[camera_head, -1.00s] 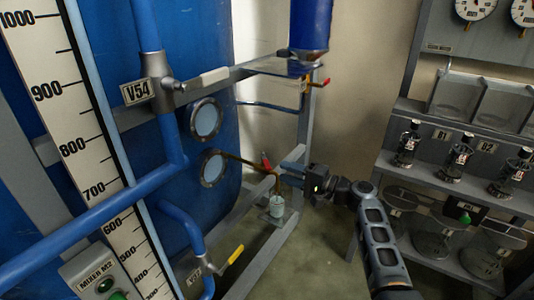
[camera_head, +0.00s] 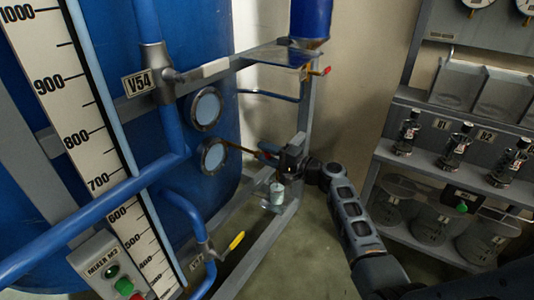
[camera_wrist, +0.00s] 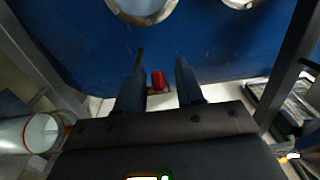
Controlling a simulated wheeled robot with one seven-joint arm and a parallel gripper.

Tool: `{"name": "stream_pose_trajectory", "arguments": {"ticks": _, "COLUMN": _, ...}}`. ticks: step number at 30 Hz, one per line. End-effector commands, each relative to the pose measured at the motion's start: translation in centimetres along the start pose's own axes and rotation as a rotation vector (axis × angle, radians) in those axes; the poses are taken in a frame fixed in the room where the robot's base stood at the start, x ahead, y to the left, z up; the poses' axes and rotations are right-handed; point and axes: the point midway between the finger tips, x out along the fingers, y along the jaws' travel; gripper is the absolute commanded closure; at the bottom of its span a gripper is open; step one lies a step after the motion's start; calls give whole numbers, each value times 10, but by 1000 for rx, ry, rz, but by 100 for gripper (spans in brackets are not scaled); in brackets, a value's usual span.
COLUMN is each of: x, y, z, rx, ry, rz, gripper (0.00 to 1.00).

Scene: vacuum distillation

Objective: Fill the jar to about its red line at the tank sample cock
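The jar (camera_head: 277,193) stands on a small grey stand below the end of the brown sample pipe (camera_head: 240,147), which comes out of the blue tank (camera_head: 225,110). In the wrist view the jar (camera_wrist: 42,133) is at the lower left, beside my gripper. My gripper (camera_wrist: 160,76) is open, with one dark finger on each side of the cock's red handle (camera_wrist: 158,80); contact is not visible. In the head view my gripper (camera_head: 268,152) is at the cock and hides most of it.
A blue pipe with a yellow-handled valve (camera_head: 236,241) is at lower centre. A grey frame post (camera_head: 304,110) rises just behind my gripper. A shelf with several dark bottles (camera_head: 408,135) stands at the right. Open floor (camera_head: 315,245) lies between frame and shelf.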

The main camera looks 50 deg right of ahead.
Motion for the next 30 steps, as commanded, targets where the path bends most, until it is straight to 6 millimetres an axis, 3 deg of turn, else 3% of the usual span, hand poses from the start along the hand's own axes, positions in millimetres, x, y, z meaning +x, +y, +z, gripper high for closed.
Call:
{"name": "stream_pose_trajectory", "arguments": {"ticks": 3, "x": 0, "y": 0, "z": 0, "rx": 0, "ry": 0, "rz": 0, "gripper": 65}}
{"name": "stream_pose_trajectory", "arguments": {"ticks": 14, "x": 0, "y": 0, "z": 0, "rx": 0, "ry": 0, "rz": 0, "gripper": 99}}
{"name": "stream_pose_trajectory", "arguments": {"ticks": 30, "x": 0, "y": 0, "z": 0, "rx": 0, "ry": 4, "rz": 1, "gripper": 100}}
